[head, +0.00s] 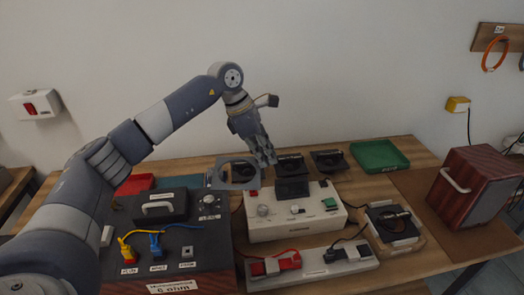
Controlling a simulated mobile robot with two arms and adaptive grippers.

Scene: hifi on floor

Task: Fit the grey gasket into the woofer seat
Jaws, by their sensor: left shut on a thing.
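My left gripper (266,159) reaches down from above over the middle of the bench. Its fingers are shut at the right edge of a flat grey piece with a round opening, which looks like the grey gasket (214,181). The gasket is seen against a dark round part behind it; I cannot tell how far apart they are. A reddish wooden speaker cabinet (477,188) with a pale handle stands at the right. The woofer seat cannot be made out for certain. My right gripper is not in view.
A white control box (290,229) with knobs stands below the gripper. Black driver-like units (328,160) stand behind it. A dark tester (175,257) with coloured plugs is at left, a green tray (379,156) at back right. A grey strip with red clips (310,265) lies in front.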

